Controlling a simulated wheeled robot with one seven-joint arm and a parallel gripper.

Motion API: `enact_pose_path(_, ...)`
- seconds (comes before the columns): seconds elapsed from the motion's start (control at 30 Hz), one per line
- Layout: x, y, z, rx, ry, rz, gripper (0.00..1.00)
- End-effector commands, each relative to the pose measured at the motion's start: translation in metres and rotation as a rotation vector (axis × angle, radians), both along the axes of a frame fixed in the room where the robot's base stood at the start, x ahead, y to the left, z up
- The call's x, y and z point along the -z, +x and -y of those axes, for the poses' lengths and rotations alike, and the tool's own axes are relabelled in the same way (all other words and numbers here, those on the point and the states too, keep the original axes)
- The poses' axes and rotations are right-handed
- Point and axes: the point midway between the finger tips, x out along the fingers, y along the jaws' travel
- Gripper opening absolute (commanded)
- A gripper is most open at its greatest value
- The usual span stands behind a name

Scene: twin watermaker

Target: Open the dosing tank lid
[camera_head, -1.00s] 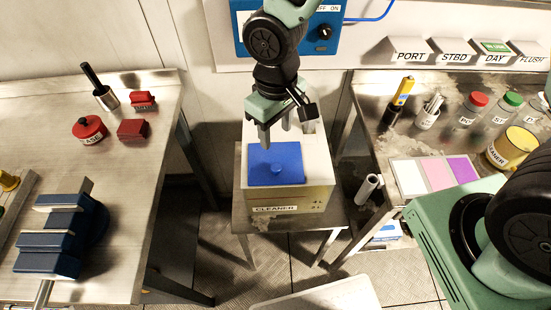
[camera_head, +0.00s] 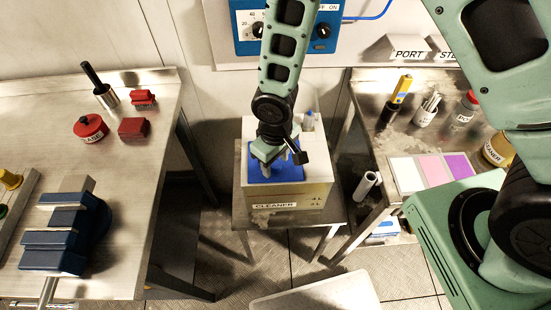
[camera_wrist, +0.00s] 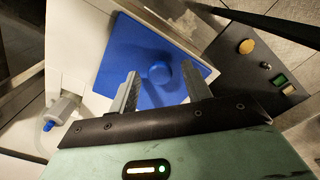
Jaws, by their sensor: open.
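The dosing tank (camera_head: 316,190) is a cream box labelled CLEANER, standing on a small metal stand between two benches. Its blue lid (camera_wrist: 140,48) lies flat and closed on top, with a round blue knob (camera_wrist: 161,72) near its middle. In the head view the lid (camera_head: 292,174) is partly hidden by my gripper (camera_head: 270,162). In the wrist view my gripper (camera_wrist: 165,88) is open, with its two fingers apart over the lid. The knob shows between and just beyond the fingertips. I cannot tell whether the fingers touch the lid.
A white fitting with a blue tip (camera_wrist: 60,112) sits on the tank top beside the lid. The left bench (camera_head: 70,120) holds red items and a blue vise (camera_head: 62,235). The right bench holds bottles and coloured cards (camera_head: 435,171). A blue control panel (camera_head: 245,30) is behind.

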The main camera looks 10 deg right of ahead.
Motion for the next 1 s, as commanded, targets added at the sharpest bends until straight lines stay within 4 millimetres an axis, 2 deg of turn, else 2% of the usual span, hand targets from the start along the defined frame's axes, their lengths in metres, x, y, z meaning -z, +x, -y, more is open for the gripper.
enact_pose_path(0.07,0.000,0.000,0.000,0.000,0.000,0.000,0.48)
enact_pose_path(0.23,0.000,0.000,0.000,0.000,0.000,0.000,0.04)
enact_pose_path(0.27,0.000,0.000,0.000,0.000,0.000,0.000,0.00)
enact_pose_path(0.67,-0.008,0.003,0.001,0.005,0.009,-0.044,0.00)
enact_pose_path(1.0,-0.027,0.014,0.003,0.009,0.045,-0.215,0.00)
